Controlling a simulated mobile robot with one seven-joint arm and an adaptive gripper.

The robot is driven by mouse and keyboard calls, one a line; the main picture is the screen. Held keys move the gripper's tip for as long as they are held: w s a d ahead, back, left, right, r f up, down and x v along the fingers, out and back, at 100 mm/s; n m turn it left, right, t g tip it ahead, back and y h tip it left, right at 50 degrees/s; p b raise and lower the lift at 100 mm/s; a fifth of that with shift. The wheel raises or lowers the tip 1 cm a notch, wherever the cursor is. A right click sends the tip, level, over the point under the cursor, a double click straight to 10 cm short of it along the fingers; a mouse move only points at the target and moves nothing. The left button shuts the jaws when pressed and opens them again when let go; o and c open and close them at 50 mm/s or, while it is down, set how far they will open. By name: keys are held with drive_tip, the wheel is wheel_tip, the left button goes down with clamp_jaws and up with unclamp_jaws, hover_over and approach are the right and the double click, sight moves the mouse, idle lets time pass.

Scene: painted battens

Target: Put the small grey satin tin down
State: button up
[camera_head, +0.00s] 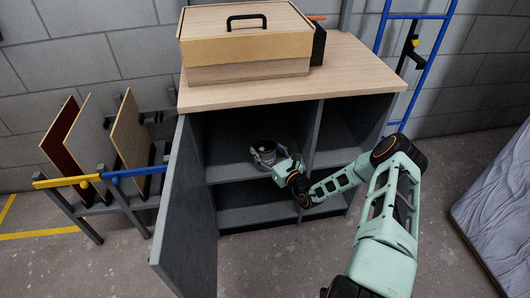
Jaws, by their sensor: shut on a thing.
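The small grey satin tin (264,149) is inside the left compartment of a dark grey cabinet (231,196), near its middle shelf. My gripper (267,158) reaches into this compartment from the right and front and is shut on the tin. The fingers are small and dark here, and the tin hides part of them. The tin looks upright. I cannot tell whether its base touches the shelf.
The cabinet's door (187,215) stands open at left. A divider is right of the tin. A wooden box (246,45) with a black handle sits on the cabinet top. Boards in a rack (130,140) stand left, a blue ladder (440,45) right, and a mattress (500,205) far right.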

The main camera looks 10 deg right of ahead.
drive_tip(key=shift+f, duration=0.35)
drive_tip(key=shift+f, duration=0.2)
drive_tip(key=o, duration=1.7)
drive_tip(key=shift+s+d+r, duration=0.1)
drive_tip(key=shift+s+r, duration=0.05)
drive_tip(key=p+v, duration=0.2)
drive_tip(key=v, duration=0.9)
drive_tip(key=shift+s, duration=0.3)
